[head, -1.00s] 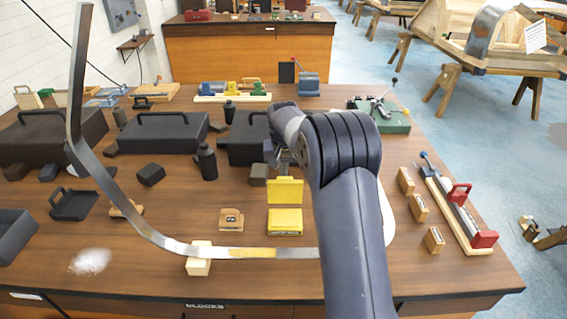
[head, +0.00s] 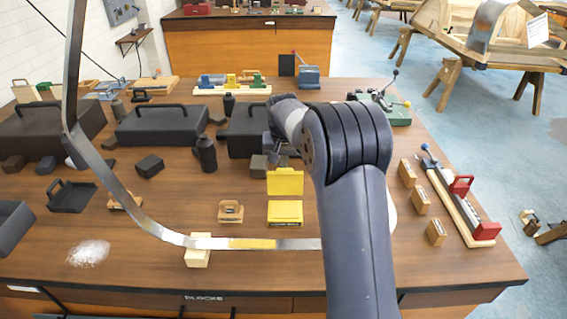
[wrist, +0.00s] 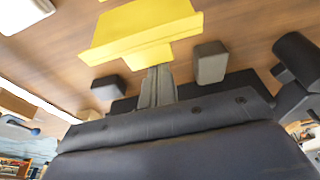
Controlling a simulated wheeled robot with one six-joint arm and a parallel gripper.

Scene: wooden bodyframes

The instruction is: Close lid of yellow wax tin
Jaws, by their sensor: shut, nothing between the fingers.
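The yellow wax tin (head: 285,211) stands on the wooden bench near its front middle. Its lid (head: 285,182) is open and stands up at the back edge of the tin. My gripper (head: 282,158) is behind the lid, partly hidden by my own arm. In the wrist view the yellow lid (wrist: 140,25) fills the top middle. My gripper's fingers (wrist: 159,72) are together with nothing between them, and their tips lie right at the yellow part's edge. I cannot tell whether they touch it.
A small wooden block item (head: 230,211) sits left of the tin. A long curved metal strip (head: 130,205) on a pale block (head: 198,250) runs in front of the tin. Black boxes (head: 162,125) stand behind to the left. Several small wooden blocks (head: 420,201) are on the right.

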